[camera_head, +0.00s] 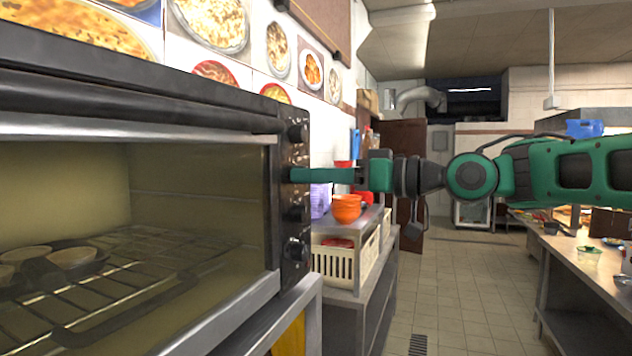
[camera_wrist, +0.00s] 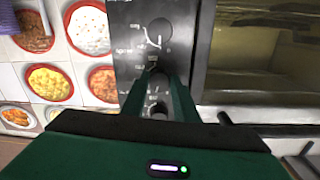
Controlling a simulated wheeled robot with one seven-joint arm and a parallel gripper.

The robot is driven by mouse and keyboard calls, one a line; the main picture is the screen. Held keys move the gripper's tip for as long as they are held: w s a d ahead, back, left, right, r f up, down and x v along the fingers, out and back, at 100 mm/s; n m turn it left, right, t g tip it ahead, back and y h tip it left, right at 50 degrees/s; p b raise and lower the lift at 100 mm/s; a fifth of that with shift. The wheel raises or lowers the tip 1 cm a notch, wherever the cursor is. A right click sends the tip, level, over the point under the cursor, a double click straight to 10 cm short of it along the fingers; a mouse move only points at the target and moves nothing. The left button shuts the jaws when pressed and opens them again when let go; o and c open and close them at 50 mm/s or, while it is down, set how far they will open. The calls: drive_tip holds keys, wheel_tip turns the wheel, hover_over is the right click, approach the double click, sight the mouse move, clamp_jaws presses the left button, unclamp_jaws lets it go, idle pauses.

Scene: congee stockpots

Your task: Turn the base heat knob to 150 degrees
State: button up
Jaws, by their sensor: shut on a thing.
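The oven (camera_head: 150,130) fills the left of the head view, with a dark control panel (camera_head: 290,226) on its right side. Knobs show on the panel: an upper one (camera_head: 298,133), one below my gripper (camera_head: 298,213) and a lowest one (camera_head: 297,250). My green gripper (camera_head: 293,174) reaches in from the right and is shut on a knob between the upper and lower ones, which its fingers hide. In the wrist view, my fingers (camera_wrist: 157,80) meet the panel below a round knob (camera_wrist: 160,31). The dial labels are too small to read, so the held knob's name and setting cannot be told.
Inside the oven, a tray with pale round items sits on a wire rack (camera_head: 130,275). Orange bowls (camera_head: 346,208) and a cream crate (camera_head: 335,262) stand on a side counter behind my gripper. The tiled floor (camera_head: 455,300) in the aisle is clear.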

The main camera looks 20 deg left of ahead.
drive_tip(key=m, duration=1.1)
drive_tip(key=shift+w+d+r+m, duration=0.15)
drive_tip(key=shift+w+d+m, duration=0.05)
drive_tip(key=shift+w+m, duration=0.15)
idle(0.4)
drive_tip(key=o, duration=1.1)
drive_tip(key=shift+c, duration=0.2)
drive_tip(key=shift+s+g, duration=0.15)
drive_tip(key=shift+g, duration=0.15)
drive_tip(key=d, duration=1)
drive_tip(key=shift+s+d+r, duration=0.2)
drive_tip(key=shift+s+d, duration=0.15)
